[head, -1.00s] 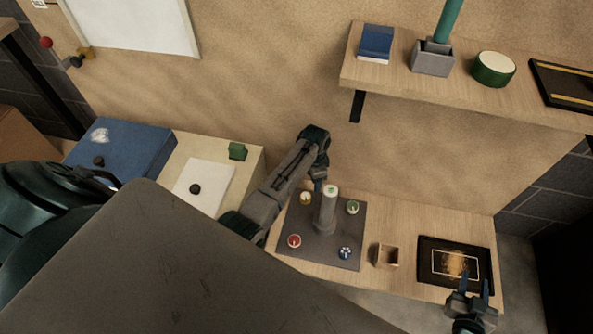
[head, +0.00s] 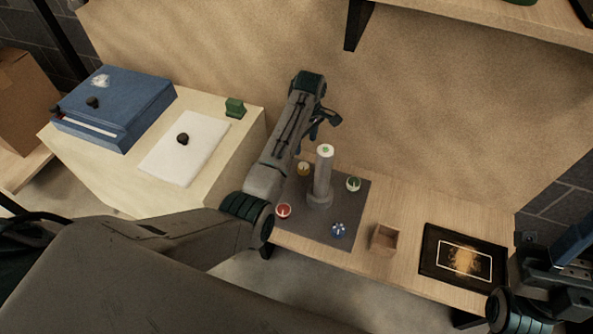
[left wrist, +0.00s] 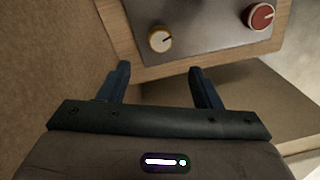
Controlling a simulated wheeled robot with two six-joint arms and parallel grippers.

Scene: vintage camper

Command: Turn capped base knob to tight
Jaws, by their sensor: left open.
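A dark grey panel (head: 355,206) lies on the wooden bench with a red knob (head: 284,211), a yellow knob (head: 304,168), a green knob (head: 353,184) and a blue knob (head: 338,231). A grey upright post (head: 322,180) with a wide base and a white-and-green top stands among them. I cannot tell which part is the capped base knob, nor read any tight mark. My left gripper (head: 315,131) is open and empty, behind the panel's far edge. In the left wrist view its fingers (left wrist: 158,74) point toward the yellow knob (left wrist: 160,39), apart from it; the red knob (left wrist: 258,16) is farther right. My right gripper is at the right edge, its jaws unclear.
A small wooden box (head: 384,239) and a black framed tray (head: 462,258) lie right of the panel. A blue case (head: 114,107), a white sheet (head: 185,150) and a green block (head: 235,107) are left. A wooden shelf (head: 480,19) overhangs the back.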

